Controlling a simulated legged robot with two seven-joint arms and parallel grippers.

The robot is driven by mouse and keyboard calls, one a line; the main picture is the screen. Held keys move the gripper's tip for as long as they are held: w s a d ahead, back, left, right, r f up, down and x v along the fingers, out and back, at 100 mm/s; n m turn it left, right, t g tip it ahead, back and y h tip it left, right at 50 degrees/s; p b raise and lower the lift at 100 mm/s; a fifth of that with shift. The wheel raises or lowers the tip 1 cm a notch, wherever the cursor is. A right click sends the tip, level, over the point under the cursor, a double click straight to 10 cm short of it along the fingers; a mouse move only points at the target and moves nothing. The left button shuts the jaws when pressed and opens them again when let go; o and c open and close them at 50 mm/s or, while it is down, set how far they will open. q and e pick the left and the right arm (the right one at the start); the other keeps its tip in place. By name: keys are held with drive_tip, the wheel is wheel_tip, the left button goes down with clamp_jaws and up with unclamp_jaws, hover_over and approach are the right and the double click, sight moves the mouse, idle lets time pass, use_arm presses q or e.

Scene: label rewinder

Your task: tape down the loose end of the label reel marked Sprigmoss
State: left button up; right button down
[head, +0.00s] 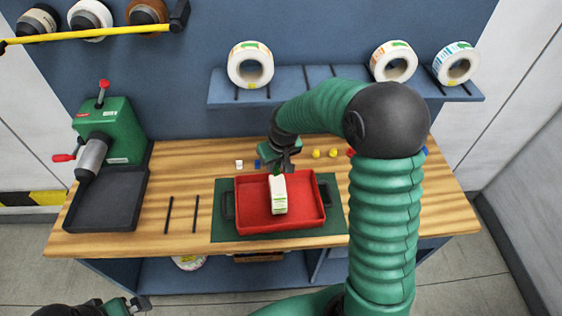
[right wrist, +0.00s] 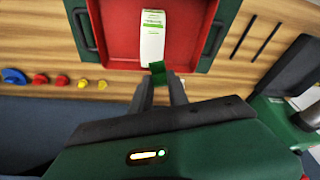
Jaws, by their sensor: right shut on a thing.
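The white label reel (head: 278,196) with green print stands edge-on in the red tray (head: 310,212); its name is too small to read. It also shows in the right wrist view (right wrist: 152,38). My right gripper (head: 280,169) is at the far side of the tray, just behind the reel. It is shut on a small green piece (right wrist: 158,68), which looks like tape and meets or overlaps the near end of the label strip in the right wrist view; contact is unclear. My left gripper (head: 137,304) is at the bottom left edge, away from the bench; its jaws are unclear.
The tray rests on a green mat (head: 338,218) on the wooden bench (head: 180,190). A green machine (head: 105,130) with a dark tray stands left. Three reels, including the left one (head: 250,65), sit on the blue shelf (head: 290,80). Small coloured pieces lie behind the tray.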

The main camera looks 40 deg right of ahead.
sight(276, 172)
drive_tip(key=d+f, duration=0.1)
drive_tip(key=d+f+b, duration=0.1)
drive_tip(key=d, duration=0.1)
drive_tip(key=shift+w+f, duration=0.1)
drive_tip(key=shift+d+f+b, duration=0.2)
drive_tip(key=shift+f+b, duration=0.1)
drive_tip(key=shift+a+f+b, duration=0.25)
drive_tip(key=shift+b, duration=0.05)
drive_tip(key=a, duration=0.1)
drive_tip(key=a+f+b, duration=0.1)
drive_tip(key=a+b, duration=0.1)
drive_tip(key=shift+a+f, duration=0.1)
drive_tip(key=shift+f, duration=0.15)
drive_tip(key=shift+f+b, duration=0.35)
drive_tip(key=d+f+b, duration=0.1)
drive_tip(key=d+f, duration=0.1)
drive_tip(key=d, duration=0.1)
drive_tip(key=shift+f, duration=0.4)
drive_tip(key=shift+a+b, duration=0.3)
drive_tip(key=shift+a, duration=0.2)
drive_tip(key=shift+a+r, duration=0.2)
drive_tip(key=shift+a, duration=0.45)
drive_tip(key=shift+d+f, duration=0.25)
drive_tip(key=shift+d, duration=0.6)
drive_tip(key=shift+a, duration=0.55)
use_arm(q)
wheel_tip(276, 172, down, 6)
drive_tip(key=d, duration=0.2)
drive_tip(key=shift+f, duration=0.15)
